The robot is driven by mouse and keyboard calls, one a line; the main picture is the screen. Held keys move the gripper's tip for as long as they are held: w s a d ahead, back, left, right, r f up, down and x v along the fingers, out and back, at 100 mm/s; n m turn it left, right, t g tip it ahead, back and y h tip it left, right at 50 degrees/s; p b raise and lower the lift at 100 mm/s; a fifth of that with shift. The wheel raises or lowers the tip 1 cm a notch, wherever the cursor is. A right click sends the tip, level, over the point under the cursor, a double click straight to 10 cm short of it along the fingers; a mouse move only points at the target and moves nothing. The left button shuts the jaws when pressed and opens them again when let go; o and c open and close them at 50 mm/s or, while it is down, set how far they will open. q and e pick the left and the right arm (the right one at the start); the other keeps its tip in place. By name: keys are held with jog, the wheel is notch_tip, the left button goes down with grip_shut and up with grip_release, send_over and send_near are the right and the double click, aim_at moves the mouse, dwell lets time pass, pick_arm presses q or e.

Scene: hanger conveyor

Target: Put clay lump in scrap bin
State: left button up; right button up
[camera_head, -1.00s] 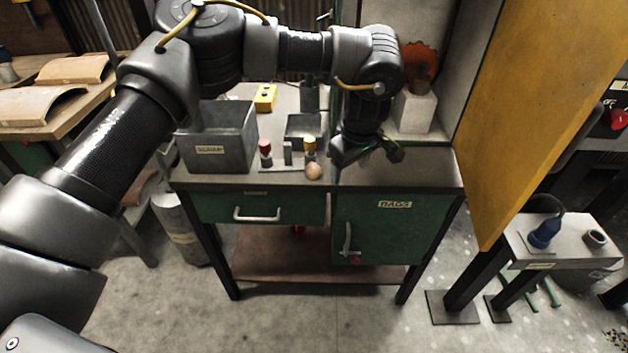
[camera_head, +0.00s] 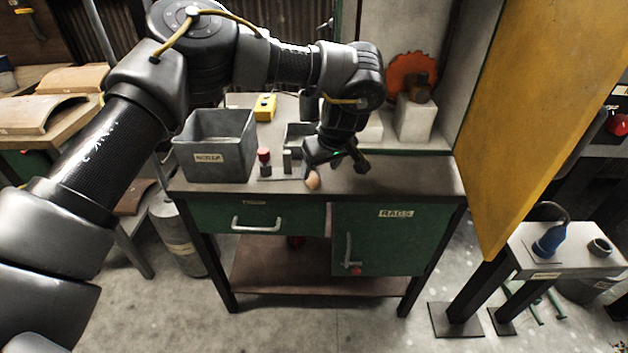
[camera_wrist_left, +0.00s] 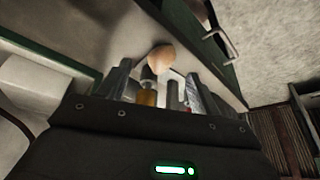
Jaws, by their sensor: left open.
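The clay lump (camera_head: 312,181) is a small tan-orange ball at the front edge of the bench top. The scrap bin (camera_head: 213,165) is a grey open-topped metal box with a label, on the left of the bench. My left gripper (camera_head: 335,168) is open, just above and to the right of the lump, with nothing visibly held. In the left wrist view the lump (camera_wrist_left: 161,58) lies ahead of the open fingers, near the bench edge. My right gripper is in neither view.
A red-capped marker (camera_head: 264,160) and a small grey post (camera_head: 287,160) stand between bin and lump. A yellow box (camera_head: 265,107) and a grey tray (camera_head: 296,137) are behind. A tall yellow panel (camera_head: 535,110) rises on the right.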

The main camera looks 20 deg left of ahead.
aim_at(315, 176)
pick_arm(q)
jog(key=x, duration=0.5)
jog(key=shift+a+f, duration=0.1)
jog(key=shift+a, duration=0.1)
jog(key=c, duration=1.2)
jog(key=shift+r, duration=0.2)
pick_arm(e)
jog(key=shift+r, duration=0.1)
